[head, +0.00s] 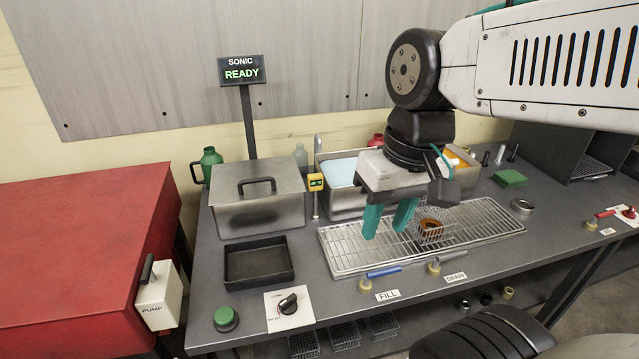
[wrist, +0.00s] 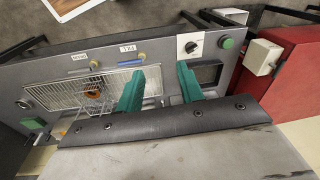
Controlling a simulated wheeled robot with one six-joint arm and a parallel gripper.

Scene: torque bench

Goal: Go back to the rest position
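My gripper (head: 388,222) hangs over the left part of the drain rack (head: 345,262), fingers pointing down. Its two teal fingers are apart with nothing between them. In the wrist view the gripper (wrist: 160,82) also shows an empty gap between the fingers. A small wire basket (head: 445,236) stands on the rack to the right of the fingers and apart from them. A brown-orange ring-shaped part (head: 430,226) is in the basket; it also shows in the wrist view (wrist: 94,92).
A lidded steel tank (head: 258,205) and an empty black tray (head: 258,264) are on the left. A sink basin (head: 340,204) lies behind my gripper. A sign (head: 241,70) reads "SONIC READY". A red cabinet (head: 80,250) stands at far left. A knob (head: 288,304) and green button (head: 226,318) are at the front.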

